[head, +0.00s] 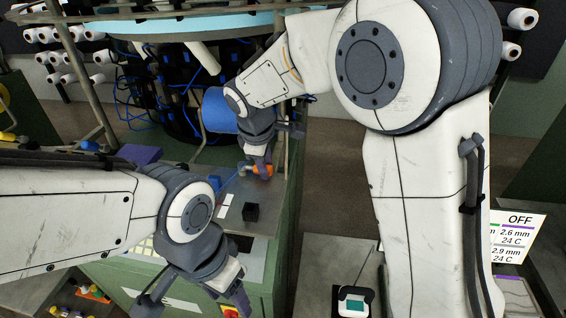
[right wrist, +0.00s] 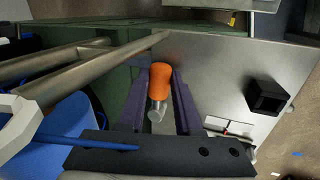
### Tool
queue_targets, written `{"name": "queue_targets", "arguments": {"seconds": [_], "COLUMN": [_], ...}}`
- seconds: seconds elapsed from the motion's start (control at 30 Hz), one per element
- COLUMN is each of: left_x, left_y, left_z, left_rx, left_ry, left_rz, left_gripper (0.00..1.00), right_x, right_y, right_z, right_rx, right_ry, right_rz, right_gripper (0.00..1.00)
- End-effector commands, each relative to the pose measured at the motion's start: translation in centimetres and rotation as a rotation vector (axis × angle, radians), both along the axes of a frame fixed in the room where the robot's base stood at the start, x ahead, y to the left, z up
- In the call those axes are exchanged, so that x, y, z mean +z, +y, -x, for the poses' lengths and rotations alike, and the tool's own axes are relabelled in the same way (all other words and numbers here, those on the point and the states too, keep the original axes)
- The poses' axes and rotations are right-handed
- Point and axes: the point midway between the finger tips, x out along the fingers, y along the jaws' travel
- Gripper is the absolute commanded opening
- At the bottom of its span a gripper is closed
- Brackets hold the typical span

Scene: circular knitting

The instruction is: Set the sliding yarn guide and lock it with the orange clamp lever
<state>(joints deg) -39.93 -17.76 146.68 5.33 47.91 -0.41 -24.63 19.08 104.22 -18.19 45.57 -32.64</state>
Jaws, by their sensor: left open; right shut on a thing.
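The orange clamp lever (head: 262,170) is on the green machine's grey top in the head view. In the right wrist view its orange handle (right wrist: 160,74) stands between the two purple fingers, with a silver stem below it. My right gripper (right wrist: 158,92) is shut on the handle; it also shows in the head view (head: 258,157). My left gripper (head: 197,303) is open and empty at the lower front, in front of the machine. I cannot clearly make out the sliding yarn guide; my right gripper and arm cover part of that area.
A black block (head: 251,211) stands on the machine top near the lever, also in the right wrist view (right wrist: 267,96). A blue cylinder (head: 218,110) and metal posts (right wrist: 85,67) stand close beside my right gripper. A sign (head: 515,240) reads OFF at the right.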

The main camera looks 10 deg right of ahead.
Motion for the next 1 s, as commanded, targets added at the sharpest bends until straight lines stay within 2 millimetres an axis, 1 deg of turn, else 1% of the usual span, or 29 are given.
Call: {"name": "queue_targets", "arguments": {"seconds": [0.03, 0.1, 0.47, 0.5, 0.53, 0.57, 0.87, 1.0], "left_x": [0.12, 0.14, 0.12, 0.12, 0.12, 0.12, 0.08, -0.35], "left_y": [0.0, 0.0, 0.0, 0.0, 0.0, 0.0, 0.0, 0.0], "left_z": [0.01, 0.01, 0.01, 0.01, 0.01, 0.01, 0.01, 0.0], "left_rx": [0.0, 0.0, 0.0, 0.0, 0.0, 0.0, 0.0, 0.0], "left_ry": [0.0, 0.0, 0.0, 0.0, 0.0, 0.0, 0.0, 0.0], "left_rz": [0.0, 0.0, 0.0, 0.0, 0.0, 0.0, 0.0, 0.0], "left_gripper": [0.63, 0.63, 0.63, 0.63, 0.63, 0.63, 0.63, 0.63], "right_x": [0.32, 0.29, 0.28, 0.28, 0.28, 0.26, 0.14, 1.04], "right_y": [0.46, 0.65, 0.77, 0.77, 0.76, 0.73, 0.48, 0.63], "right_z": [-0.29, -0.33, -0.35, -0.35, -0.34, -0.33, -0.17, 0.05], "right_rx": [0.012, 0.019, 0.022, 0.021, 0.021, 0.021, 0.018, 0.017], "right_ry": [-0.011, -0.011, -0.012, -0.012, -0.011, -0.011, -0.005, -0.008], "right_rz": [-0.006, -0.006, -0.008, -0.008, -0.009, -0.009, -0.004, -0.005], "right_gripper": [0.0, 0.0, 0.0, 0.44, 0.56, 0.63, 0.63, 0.63]}}
